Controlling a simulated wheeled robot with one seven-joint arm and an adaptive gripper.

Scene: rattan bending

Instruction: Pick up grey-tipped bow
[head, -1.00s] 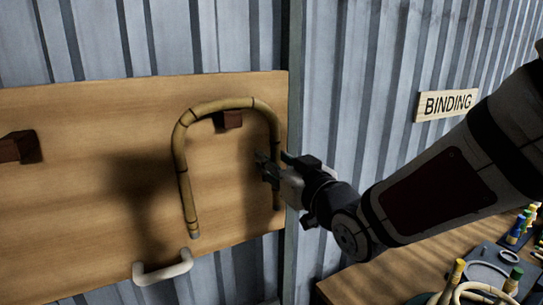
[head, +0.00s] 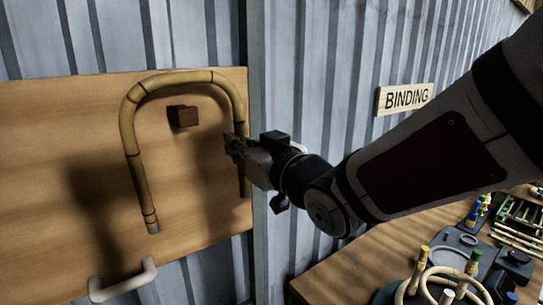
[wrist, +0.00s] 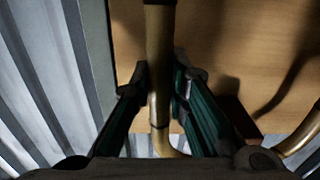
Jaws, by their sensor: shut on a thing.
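The bow (head: 131,150) is an upside-down U of tan rattan with dark joint bands. Its left leg ends in a grey tip (head: 153,228); the right leg's end shows below my gripper, its tip hard to make out. My gripper (head: 233,144) is shut on the right leg, about halfway down. In the wrist view the leg (wrist: 160,45) runs between the two fingers. The bow hangs upright in front of the wooden board (head: 60,130), its arch clear above the dark red peg (head: 184,116).
A white handle-shaped piece (head: 122,282) sits at the board's lower edge. A corrugated metal wall (head: 320,80) with a BINDING sign (head: 405,98) stands behind.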

